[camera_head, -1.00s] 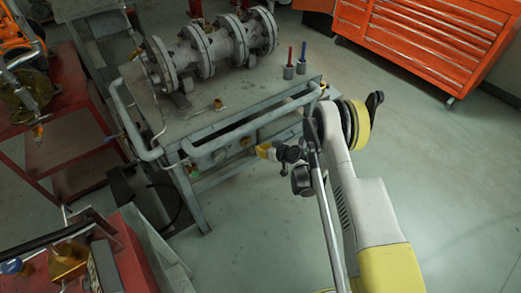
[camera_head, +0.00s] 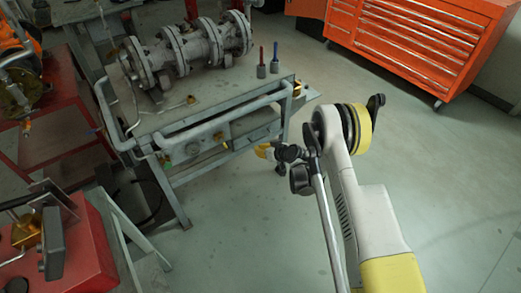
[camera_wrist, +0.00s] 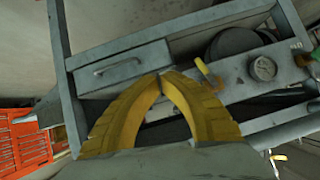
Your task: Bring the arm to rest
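My gripper (camera_head: 264,151) hangs at the end of my folded arm, beside the front right end of the grey workbench (camera_head: 225,100) in the head view. In the wrist view its two yellow fingers (camera_wrist: 161,77) curve together and meet at the tips, with nothing seen between them. The wrist view faces the bench's underside structure, with a grey drawer (camera_wrist: 122,70) and a round knob (camera_wrist: 262,68) beyond the fingers. Whether the fingertips touch the bench cannot be told. The grey flanged valve assembly (camera_head: 190,50) lies on the bench top, apart from my gripper.
Red and blue screwdrivers (camera_head: 268,62) stand in holders on the bench. A red cart (camera_head: 85,240) with tools is at the lower left, a red table (camera_head: 60,115) behind it. An orange tool cabinet (camera_head: 420,45) stands at the back right. Floor at right is clear.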

